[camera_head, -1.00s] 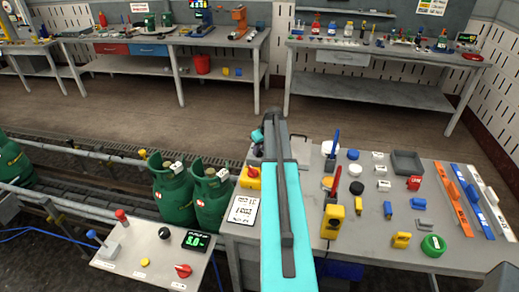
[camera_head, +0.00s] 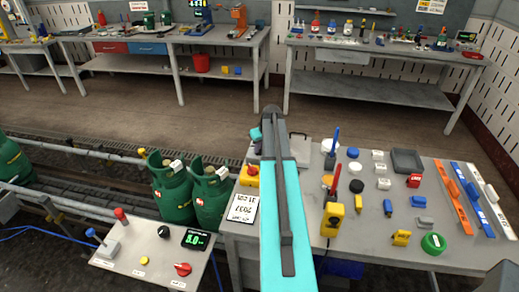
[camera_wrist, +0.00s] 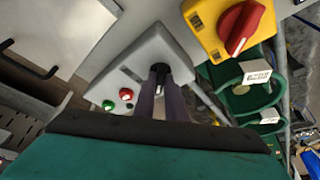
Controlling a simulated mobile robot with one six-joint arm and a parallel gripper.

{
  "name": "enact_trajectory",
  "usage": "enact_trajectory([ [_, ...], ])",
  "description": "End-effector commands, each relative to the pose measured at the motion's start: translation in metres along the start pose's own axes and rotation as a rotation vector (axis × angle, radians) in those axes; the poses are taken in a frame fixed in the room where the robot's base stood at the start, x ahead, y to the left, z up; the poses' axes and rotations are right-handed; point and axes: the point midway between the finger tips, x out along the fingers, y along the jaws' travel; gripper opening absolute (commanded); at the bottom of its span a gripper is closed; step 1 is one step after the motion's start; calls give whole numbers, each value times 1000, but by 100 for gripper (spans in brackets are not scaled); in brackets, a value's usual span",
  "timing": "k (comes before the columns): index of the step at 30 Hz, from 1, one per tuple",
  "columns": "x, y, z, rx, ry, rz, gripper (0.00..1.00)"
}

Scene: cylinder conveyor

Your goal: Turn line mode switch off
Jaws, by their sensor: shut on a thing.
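In the wrist view, a light grey control box (camera_wrist: 160,45) carries a black rotary knob (camera_wrist: 159,69) with a pale pointer mark. It also has a green button and a red button. The knob looks like the line mode switch, but I cannot read its labels. My gripper (camera_wrist: 160,82) is shut on the black knob, one dark finger on each side. The pale mark points toward the bottom of the wrist view, between the fingers. In the head view, my arm hides the knob and most of the gripper.
A yellow box with a red rotary handle (camera_wrist: 240,27) sits close beside the grey box. Green gas cylinders (camera_head: 211,196) stand on the conveyor to the left. A bench (camera_head: 400,225) full of small tools and parts is at right. A control panel (camera_head: 150,257) is at lower left.

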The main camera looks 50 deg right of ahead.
Motion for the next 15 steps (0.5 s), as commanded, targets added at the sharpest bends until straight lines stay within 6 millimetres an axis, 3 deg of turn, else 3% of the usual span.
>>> enact_trajectory([
  [15, 2, -3, 0, 279, 4, 118, 0],
])
